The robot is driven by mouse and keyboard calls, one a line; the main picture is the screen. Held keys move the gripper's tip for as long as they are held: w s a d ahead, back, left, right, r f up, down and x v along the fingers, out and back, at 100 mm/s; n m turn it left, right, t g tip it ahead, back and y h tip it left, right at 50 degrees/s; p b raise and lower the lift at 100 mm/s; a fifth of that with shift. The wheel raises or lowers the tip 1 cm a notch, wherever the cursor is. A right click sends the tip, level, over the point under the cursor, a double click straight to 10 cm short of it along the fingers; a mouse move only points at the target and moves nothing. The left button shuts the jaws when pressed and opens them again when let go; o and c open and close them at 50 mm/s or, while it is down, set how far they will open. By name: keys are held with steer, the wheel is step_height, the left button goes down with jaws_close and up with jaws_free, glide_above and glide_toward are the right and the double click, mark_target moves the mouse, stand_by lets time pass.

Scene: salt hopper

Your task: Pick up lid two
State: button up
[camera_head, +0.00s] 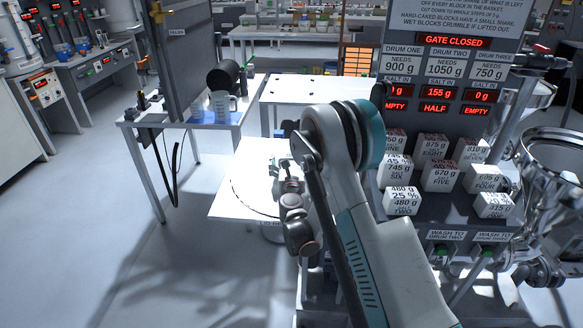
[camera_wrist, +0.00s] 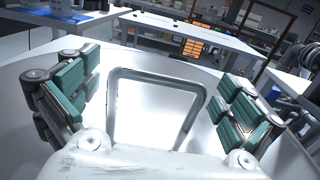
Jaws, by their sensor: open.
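A broad, pale, shiny round plate, which looks like the lid (camera_wrist: 208,83), lies flat below my gripper in the wrist view. A grey U-shaped handle (camera_wrist: 160,74) stands up from it. My gripper (camera_wrist: 155,97) is open, with one green-padded finger on each side of the handle and a gap on both sides. The handle's lower ends are partly hidden by my gripper body. In the head view the lid's dark curved edge (camera_head: 236,195) shows on a white table (camera_head: 228,208), and my arm covers its right part. I cannot read a number on it.
A bench (camera_head: 205,122) with a clear jug (camera_head: 221,104) stands at the back left. A white table (camera_head: 315,90) is behind. At right, a panel holds several white labelled blocks (camera_head: 440,175), beside a metal hopper (camera_head: 555,160). Left floor is clear.

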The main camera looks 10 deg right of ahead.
steer(key=shift+w, duration=0.2)
steer(key=shift+s+r, duration=0.1)
steer(key=shift+s, duration=0.05)
steer(key=shift+c, duration=0.2)
steer(key=c, duration=2)
